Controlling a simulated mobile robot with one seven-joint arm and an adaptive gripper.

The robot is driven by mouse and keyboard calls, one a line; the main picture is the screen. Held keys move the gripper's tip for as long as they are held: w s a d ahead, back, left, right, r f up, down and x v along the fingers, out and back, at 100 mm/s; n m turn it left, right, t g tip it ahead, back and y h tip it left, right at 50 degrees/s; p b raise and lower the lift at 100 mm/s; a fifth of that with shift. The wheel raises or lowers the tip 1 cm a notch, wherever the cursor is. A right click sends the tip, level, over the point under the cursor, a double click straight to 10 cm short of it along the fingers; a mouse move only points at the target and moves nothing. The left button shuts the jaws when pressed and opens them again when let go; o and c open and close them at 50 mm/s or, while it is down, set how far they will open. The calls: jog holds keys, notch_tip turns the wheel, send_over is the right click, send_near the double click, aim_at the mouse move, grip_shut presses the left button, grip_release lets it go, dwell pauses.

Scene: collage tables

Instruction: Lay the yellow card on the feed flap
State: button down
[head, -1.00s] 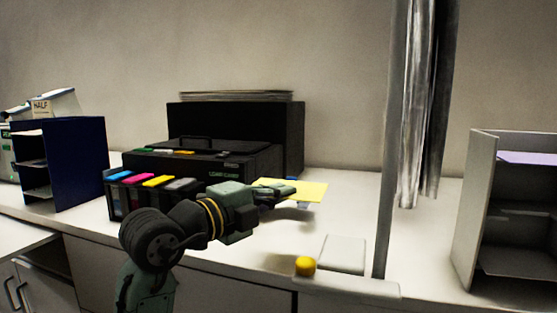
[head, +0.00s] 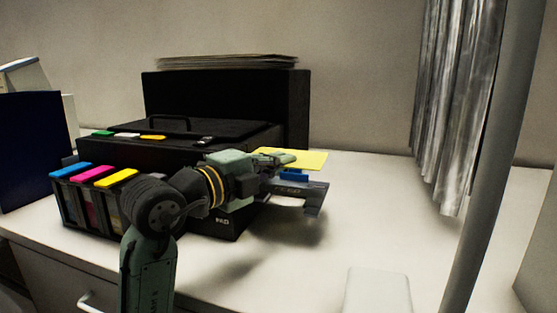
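My gripper (head: 294,168) is in the middle of the head view, in front of the right side of the black printer (head: 258,140). It is shut on the yellow card (head: 308,158), which sticks out flat to the right, above the table. A small blue part (head: 294,176) and a grey piece with faint lettering show just under the card. My gripper and wrist hide part of the printer's front right. I cannot clearly pick out the feed flap.
Ink tanks with blue, magenta and yellow lids (head: 92,176) stand at the printer's left front. A paper stack (head: 227,61) lies on its tall back part. A grey post (head: 496,165) and hanging silvery strips (head: 450,110) stand right. Bare tabletop (head: 375,205) lies between.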

notch_tip(320, 180, down, 8)
jog(key=b, duration=0.4)
jog(key=shift+w, duration=0.1)
jog(key=c, duration=2.4)
grip_release()
jog(key=c, duration=1.7)
grip_release()
jog(key=v, duration=1.2)
